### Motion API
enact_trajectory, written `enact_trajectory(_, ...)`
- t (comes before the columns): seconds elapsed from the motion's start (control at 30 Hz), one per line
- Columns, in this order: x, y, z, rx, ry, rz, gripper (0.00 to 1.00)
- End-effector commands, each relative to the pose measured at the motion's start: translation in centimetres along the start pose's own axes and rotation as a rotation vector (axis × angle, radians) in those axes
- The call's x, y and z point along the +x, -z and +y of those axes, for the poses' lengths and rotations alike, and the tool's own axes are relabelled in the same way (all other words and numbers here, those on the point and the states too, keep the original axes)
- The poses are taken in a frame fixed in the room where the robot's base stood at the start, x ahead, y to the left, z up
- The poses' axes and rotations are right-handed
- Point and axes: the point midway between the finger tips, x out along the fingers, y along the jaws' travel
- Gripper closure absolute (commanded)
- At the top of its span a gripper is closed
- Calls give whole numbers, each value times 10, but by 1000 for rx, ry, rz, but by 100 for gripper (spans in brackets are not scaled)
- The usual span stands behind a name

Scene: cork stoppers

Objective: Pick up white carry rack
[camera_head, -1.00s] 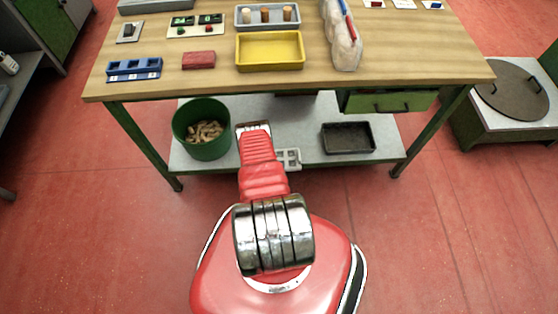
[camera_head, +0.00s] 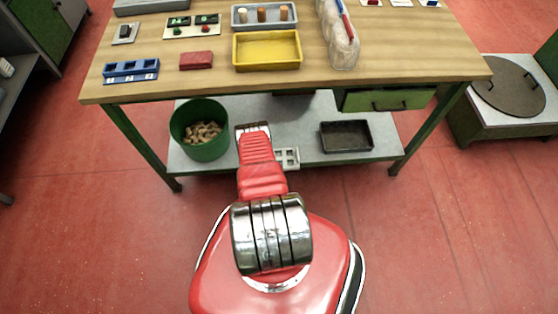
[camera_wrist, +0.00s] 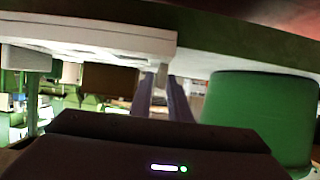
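The white carry rack (camera_head: 288,158) lies on the lower shelf of the workbench, partly hidden behind my arm in the head view. In the wrist view, which looks upside down, a white slab (camera_wrist: 85,36) at the upper left appears to be the rack. My gripper (camera_wrist: 163,82) points toward it, its two dark fingers apart with a light gap between them. A pale post-like part shows at the fingertips; I cannot tell if they touch it. In the head view the fingers are hidden behind my wrist.
A green bin (camera_head: 212,148) of corks stands left of my arm; it also shows close on the right in the wrist view (camera_wrist: 262,115). A black tray (camera_head: 346,137) sits on the shelf to the right. The wooden bench top (camera_head: 400,50) overhangs the shelf.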

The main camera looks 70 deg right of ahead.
Motion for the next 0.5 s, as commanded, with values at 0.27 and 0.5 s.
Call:
enact_trajectory(0.27, 0, 0, 1, 1, -1, 0, 100)
enact_trajectory(0.5, 0, 0, 1, 1, -2, 0, 100)
